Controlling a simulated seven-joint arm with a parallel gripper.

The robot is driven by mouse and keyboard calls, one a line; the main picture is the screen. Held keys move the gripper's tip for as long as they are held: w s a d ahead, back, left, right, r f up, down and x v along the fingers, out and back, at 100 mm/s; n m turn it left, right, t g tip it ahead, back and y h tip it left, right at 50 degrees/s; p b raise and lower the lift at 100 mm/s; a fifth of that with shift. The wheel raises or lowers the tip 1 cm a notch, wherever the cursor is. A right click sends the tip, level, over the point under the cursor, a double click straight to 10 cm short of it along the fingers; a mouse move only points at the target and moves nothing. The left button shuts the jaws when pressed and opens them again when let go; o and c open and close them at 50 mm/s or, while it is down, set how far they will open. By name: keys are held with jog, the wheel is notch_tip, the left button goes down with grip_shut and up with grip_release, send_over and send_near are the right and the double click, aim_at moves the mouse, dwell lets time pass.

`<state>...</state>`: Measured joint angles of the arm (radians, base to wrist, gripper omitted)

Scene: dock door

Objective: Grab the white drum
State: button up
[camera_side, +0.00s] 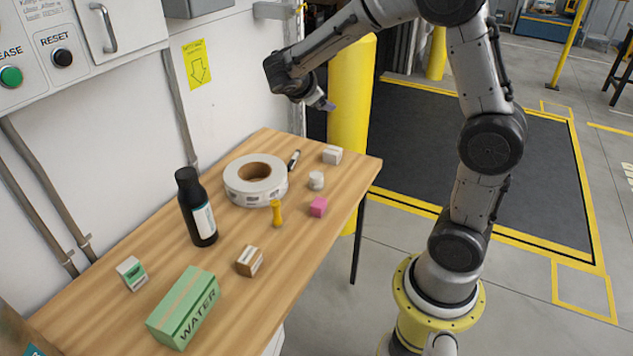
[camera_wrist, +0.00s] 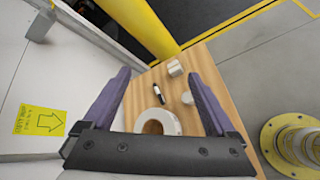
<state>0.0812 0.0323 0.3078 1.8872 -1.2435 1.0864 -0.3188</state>
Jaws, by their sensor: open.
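The white drum (camera_side: 316,180) is a small white cylinder standing upright on the wooden table, between a white box and a pink block. In the wrist view the drum (camera_wrist: 187,98) shows near the inner side of the right finger. My gripper (camera_side: 325,104) is high above the far end of the table, well apart from the drum. In the wrist view my gripper (camera_wrist: 159,75) has its two purple fingers spread wide with nothing held between them.
Near the drum are a white box (camera_side: 332,154), a pink block (camera_side: 318,207), a black marker (camera_side: 294,160), a large tape roll (camera_side: 256,180) and a yellow object (camera_side: 277,214). A black bottle (camera_side: 197,208) stands farther left. A yellow post (camera_side: 351,110) rises behind the table.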

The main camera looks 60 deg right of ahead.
jog(key=w+d+f+n+h, duration=0.2)
jog(key=w+d+f+n, duration=0.1)
jog(key=w+f, duration=0.3)
jog(key=n, duration=0.4)
send_over(314, 181)
jog(key=a, duration=0.2)
notch_tip(314, 181, down, 20)
jog(key=shift+g, duration=0.4)
notch_tip(314, 181, down, 7)
jog(key=shift+f, duration=0.1)
jog(key=shift+d+f, duration=0.15)
jog(key=shift+d, duration=0.55)
jog(key=shift+x, duration=3)
jog(key=shift+w, duration=0.1)
grip_shut()
